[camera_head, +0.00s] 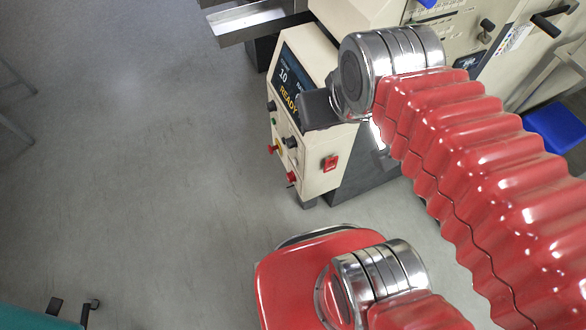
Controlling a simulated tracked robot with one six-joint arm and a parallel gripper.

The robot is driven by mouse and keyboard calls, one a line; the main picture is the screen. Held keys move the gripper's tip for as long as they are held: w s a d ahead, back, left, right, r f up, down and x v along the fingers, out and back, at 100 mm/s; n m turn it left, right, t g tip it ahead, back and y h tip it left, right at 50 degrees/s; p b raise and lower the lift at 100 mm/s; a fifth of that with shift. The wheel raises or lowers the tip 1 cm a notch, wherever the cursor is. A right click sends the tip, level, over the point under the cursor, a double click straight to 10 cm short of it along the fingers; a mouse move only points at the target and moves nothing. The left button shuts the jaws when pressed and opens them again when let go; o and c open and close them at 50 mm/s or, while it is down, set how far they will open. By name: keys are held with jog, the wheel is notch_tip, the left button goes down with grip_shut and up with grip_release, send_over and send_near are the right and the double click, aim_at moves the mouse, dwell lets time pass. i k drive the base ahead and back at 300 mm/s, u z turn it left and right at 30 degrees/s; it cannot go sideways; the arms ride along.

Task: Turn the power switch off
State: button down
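A small red rocker-type switch (330,163) sits on the cream side face of the control cabinet (315,182). It looks like the power switch, but its label and which way it is tipped are too small to tell. My gripper (317,109) shows only as a dark grey block at the end of my arm, in front of the cabinet's upper part. In the picture it is above the red switch, with a gap between them. Its fingers cannot be made out, and no held thing shows.
The cabinet's front has a lit display (288,82) reading "READY". Below it are a black knob (290,142), red buttons (292,178) and a small green button (274,122). A metal chute (255,20) juts left.

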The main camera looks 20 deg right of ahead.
aim_at(291, 177)
jog(key=u, duration=1.7)
jog(key=i, duration=0.45)
jog(key=u, duration=0.6)
